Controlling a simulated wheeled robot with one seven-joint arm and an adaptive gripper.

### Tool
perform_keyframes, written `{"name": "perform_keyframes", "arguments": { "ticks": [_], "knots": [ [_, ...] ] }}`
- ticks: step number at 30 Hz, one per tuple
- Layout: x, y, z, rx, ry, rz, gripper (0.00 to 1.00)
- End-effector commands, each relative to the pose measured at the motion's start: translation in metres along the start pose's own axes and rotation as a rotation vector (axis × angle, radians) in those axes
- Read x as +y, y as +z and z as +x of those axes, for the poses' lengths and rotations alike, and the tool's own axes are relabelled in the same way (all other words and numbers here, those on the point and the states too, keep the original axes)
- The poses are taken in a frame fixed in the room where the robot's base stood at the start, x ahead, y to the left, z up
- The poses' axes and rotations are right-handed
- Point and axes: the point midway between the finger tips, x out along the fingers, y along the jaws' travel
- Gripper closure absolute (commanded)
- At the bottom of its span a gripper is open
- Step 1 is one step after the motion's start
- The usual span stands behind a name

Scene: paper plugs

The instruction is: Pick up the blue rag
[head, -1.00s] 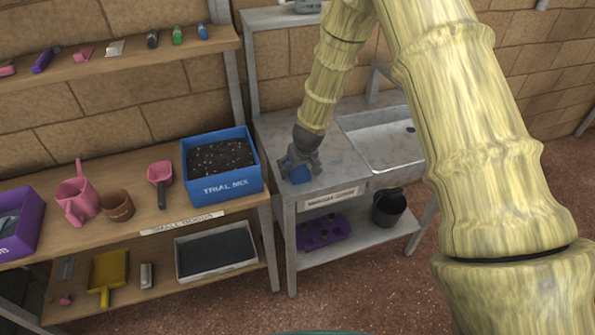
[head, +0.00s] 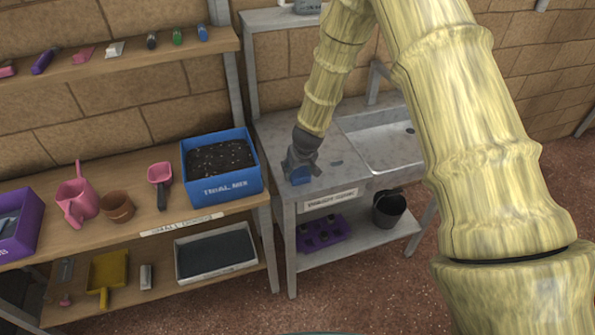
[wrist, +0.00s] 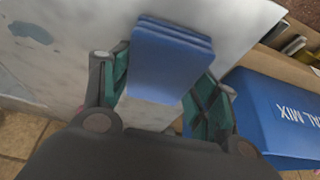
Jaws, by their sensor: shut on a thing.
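The blue rag (wrist: 170,62) is a folded, layered blue cloth. In the wrist view it sits between the two fingers of my gripper (wrist: 160,95), which is shut on it. In the head view my gripper (head: 300,164) is at the left end of the grey metal bench (head: 275,133), and the rag (head: 300,176) shows as a small blue patch below the fingers. The rag is partly hidden by the gripper there. I cannot tell whether it touches the bench top.
A blue box marked TRIAL MIX (head: 232,184) stands close left of my gripper on the wooden shelf. A metal sink (head: 385,147) lies to the right. A purple tray (head: 322,234) and a dark bucket (head: 389,208) stand on the lower shelf.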

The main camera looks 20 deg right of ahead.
Motion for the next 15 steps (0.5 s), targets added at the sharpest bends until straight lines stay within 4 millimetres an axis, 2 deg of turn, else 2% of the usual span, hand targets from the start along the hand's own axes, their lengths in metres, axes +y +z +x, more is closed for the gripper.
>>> {"name": "perform_keyframes", "arguments": {
  "ticks": [8, 15],
  "knots": [
    [0.000, -0.003, -0.008, 0.001, 0.000, -0.002, 0.63],
    [0.000, -0.013, -0.028, 0.003, 0.001, -0.001, 0.63]
  ]
}}
